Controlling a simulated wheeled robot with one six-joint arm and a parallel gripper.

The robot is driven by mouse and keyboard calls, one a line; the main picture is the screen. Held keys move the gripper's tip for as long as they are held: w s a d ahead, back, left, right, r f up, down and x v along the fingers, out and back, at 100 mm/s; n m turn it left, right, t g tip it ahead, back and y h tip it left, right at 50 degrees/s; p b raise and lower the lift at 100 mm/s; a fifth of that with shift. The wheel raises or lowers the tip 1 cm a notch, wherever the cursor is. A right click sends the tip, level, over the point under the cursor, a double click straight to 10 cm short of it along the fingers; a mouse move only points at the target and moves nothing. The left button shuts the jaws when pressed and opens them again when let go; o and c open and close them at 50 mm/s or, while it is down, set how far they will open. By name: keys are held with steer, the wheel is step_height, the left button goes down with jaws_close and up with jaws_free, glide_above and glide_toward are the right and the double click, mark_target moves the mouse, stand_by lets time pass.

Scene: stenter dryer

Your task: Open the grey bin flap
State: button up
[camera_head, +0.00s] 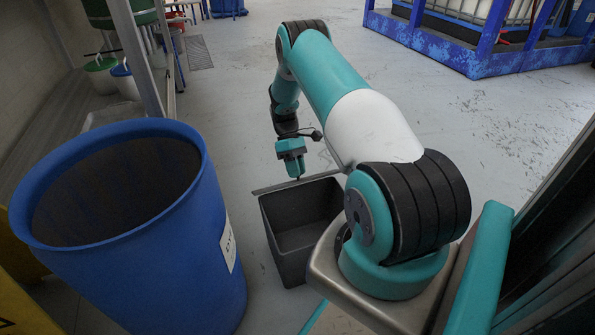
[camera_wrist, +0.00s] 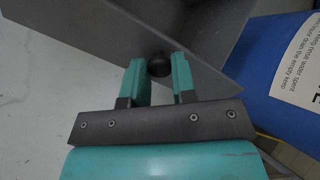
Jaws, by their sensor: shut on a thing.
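The grey bin (camera_head: 289,262) stands on the floor left of my arm's base in the head view, and I see into its empty-looking inside. Its grey flap (camera_head: 268,189) shows as a thin strip along the far rim, seen nearly edge-on and raised. My gripper (camera_head: 298,177) is at this strip. In the wrist view, my gripper's two teal fingers (camera_wrist: 156,75) are shut on a round black knob (camera_wrist: 158,63). Grey panels of the flap and bin (camera_wrist: 190,28) fill the top behind it; I cannot tell clearly which panel is which.
A large blue barrel (camera_head: 190,265) with a white label stands close left of the bin; it also shows at the right of the wrist view (camera_wrist: 270,110). A blue frame (camera_head: 480,60) stands far back right. The floor (camera_head: 235,110) behind the bin is clear.

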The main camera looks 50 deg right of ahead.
steer(key=shift+w+d+g+y+b, duration=0.15)
steer(key=shift+w+g+y+b, duration=0.2)
steer(key=shift+g, duration=0.35)
